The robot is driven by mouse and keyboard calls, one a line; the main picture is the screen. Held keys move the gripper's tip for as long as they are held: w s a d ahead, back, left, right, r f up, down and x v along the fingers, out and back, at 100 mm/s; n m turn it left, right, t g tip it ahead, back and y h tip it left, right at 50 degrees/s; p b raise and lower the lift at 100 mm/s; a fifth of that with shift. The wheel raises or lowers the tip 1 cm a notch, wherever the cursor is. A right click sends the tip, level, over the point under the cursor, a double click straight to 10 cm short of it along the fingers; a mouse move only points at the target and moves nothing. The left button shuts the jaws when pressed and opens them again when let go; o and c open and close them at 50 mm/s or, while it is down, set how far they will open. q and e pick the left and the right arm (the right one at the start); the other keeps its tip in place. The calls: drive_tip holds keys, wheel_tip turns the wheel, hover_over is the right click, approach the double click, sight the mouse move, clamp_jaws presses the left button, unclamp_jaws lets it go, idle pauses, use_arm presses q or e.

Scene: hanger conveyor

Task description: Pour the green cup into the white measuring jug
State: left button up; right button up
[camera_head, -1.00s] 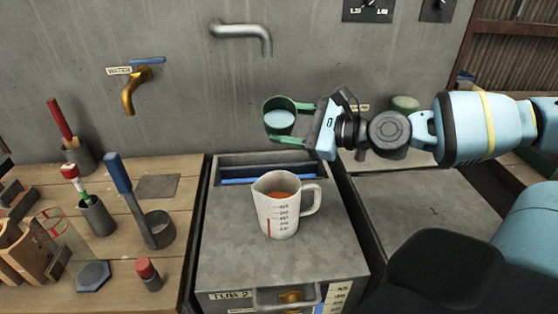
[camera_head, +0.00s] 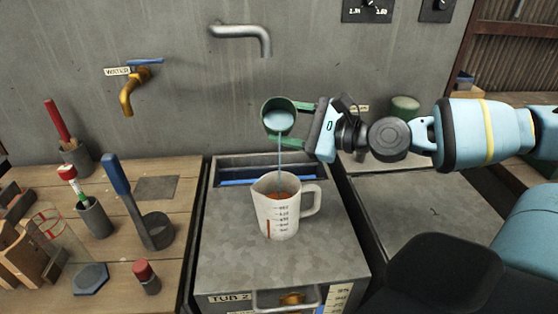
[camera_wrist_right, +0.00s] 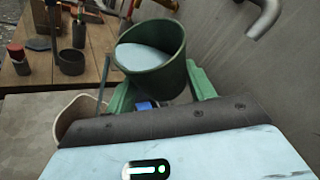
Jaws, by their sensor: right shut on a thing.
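The green cup (camera_head: 279,106) is tilted above the white measuring jug, with pale bluish liquid inside. A thin stream runs from its lip down into the jug. My right gripper (camera_head: 292,120) is shut on the cup, its green fingers on either side. The wrist view also shows the green cup (camera_wrist_right: 158,75) between the fingers, with liquid near its rim. The white measuring jug (camera_head: 278,218) stands upright on the grey tub top, with orange-red liquid inside and its handle to the right. Part of the jug (camera_wrist_right: 72,108) shows behind my gripper in the wrist view. My left gripper is not in view.
A grey spout (camera_head: 245,33) juts from the wall above the cup. A brass water tap (camera_head: 134,90) is at left. The wooden bench (camera_head: 120,215) holds tools, small pots and a red-capped bottle (camera_head: 146,277). The metal surface at right (camera_head: 415,210) is mostly clear.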

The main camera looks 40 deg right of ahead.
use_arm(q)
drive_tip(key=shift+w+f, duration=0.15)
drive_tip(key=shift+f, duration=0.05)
use_arm(e)
drive_tip(key=shift+n, duration=0.4)
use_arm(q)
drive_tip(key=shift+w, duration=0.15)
use_arm(e)
drive_tip(key=shift+t, duration=0.4)
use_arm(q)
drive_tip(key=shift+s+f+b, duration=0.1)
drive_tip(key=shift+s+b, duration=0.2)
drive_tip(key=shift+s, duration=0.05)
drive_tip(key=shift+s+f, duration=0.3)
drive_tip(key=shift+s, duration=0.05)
use_arm(e)
drive_tip(key=shift+f+n, duration=0.1)
drive_tip(key=shift+n, duration=0.4)
use_arm(q)
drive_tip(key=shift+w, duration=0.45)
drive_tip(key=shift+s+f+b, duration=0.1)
drive_tip(key=shift+b, duration=0.2)
use_arm(e)
drive_tip(key=shift+t, duration=0.3)
